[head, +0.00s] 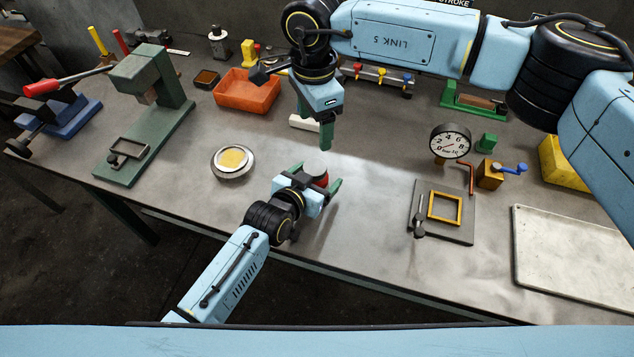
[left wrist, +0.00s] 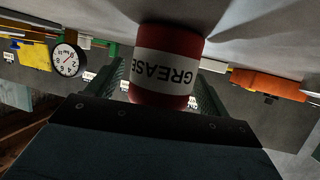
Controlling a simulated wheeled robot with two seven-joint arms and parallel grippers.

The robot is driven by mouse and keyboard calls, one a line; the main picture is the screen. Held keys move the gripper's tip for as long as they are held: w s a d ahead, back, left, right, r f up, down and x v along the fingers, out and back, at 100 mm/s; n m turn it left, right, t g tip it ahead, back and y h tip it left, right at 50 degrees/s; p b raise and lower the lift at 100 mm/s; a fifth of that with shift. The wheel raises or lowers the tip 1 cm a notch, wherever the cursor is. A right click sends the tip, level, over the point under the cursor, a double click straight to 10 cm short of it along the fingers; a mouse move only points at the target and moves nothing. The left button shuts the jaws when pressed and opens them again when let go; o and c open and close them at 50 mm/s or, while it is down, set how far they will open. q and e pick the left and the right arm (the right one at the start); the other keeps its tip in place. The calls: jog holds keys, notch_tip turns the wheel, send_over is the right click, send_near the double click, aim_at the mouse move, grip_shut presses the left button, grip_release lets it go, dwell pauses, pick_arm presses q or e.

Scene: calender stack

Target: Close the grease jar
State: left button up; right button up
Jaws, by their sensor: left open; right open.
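The grease jar (head: 321,181) is red with a grey top and stands on the bench near its front middle. In the left wrist view, the jar (left wrist: 167,70) shows a white GREASE label, upside down in the picture. My left gripper (head: 316,177) is open, with a green finger on each side of the jar. A round metal dish or lid (head: 219,169) with a yellow middle lies flat to the left of the jar; I cannot tell which it is. My right gripper (head: 321,126) is open and empty above the bench, behind the jar.
An orange bin (head: 246,97) and a green press (head: 140,125) stand at the left. A dial gauge (head: 450,141), a plate with a yellow frame (head: 425,197) and a pale tray (head: 570,250) are at the right. Bench around the jar is mostly clear.

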pick_arm(q)
jog(key=p+v, duration=0.1)
jog(key=v, duration=1.2)
jog(key=shift+s+p, duration=0.15)
jog(key=shift+p, duration=0.2)
jog(key=shift+a, duration=0.1)
